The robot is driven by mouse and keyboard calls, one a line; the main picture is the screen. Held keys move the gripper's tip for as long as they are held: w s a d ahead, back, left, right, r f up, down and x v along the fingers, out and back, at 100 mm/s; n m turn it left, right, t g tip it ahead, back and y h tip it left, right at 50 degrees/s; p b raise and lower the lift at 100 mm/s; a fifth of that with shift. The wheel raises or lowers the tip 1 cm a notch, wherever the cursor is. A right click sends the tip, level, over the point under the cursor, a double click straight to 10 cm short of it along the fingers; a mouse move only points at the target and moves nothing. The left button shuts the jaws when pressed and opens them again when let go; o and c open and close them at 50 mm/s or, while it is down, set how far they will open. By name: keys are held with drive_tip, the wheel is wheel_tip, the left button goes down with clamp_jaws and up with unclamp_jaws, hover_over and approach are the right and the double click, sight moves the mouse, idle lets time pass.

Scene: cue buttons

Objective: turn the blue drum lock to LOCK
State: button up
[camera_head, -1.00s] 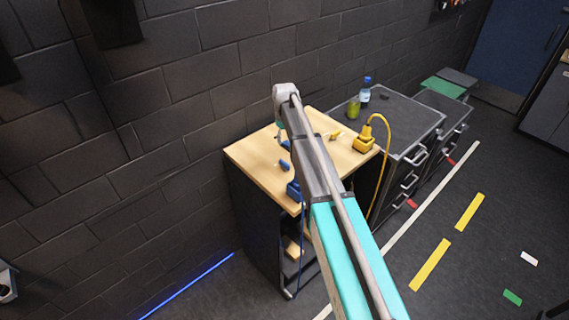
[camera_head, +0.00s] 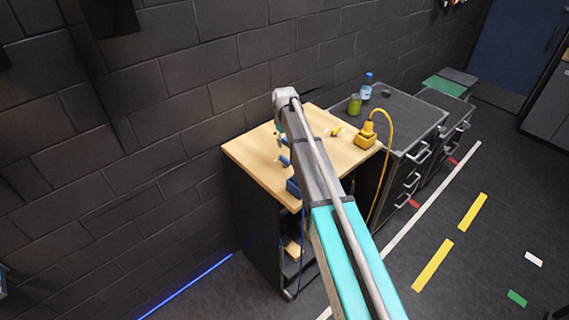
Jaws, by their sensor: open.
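A small blue cylinder (camera_head: 284,161) with a pale end lies on the wooden top of the cabinet (camera_head: 252,152), left of my arm. It looks like the blue drum lock, but its marking is too small to read. A blue box (camera_head: 293,187) with a blue cable stands near the front edge, partly behind my arm. My gripper (camera_head: 281,138) hangs below the arm's pale end joint, over the wooden top beyond the blue cylinder. It is small and mostly hidden by the arm; its jaws are open. Contact with anything cannot be made out.
A yellow cylinder (camera_head: 337,132) and a yellow box (camera_head: 367,137) with a yellow cable stand right of my arm. A green jar (camera_head: 354,106) and a blue bottle (camera_head: 366,88) stand on the dark cabinet (camera_head: 405,112). A brick wall (camera_head: 180,100) closes the back.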

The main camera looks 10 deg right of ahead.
sight(284, 158)
drive_tip(key=shift+f+b, duration=4.4)
drive_tip(key=shift+f, duration=0.25)
clamp_jaws()
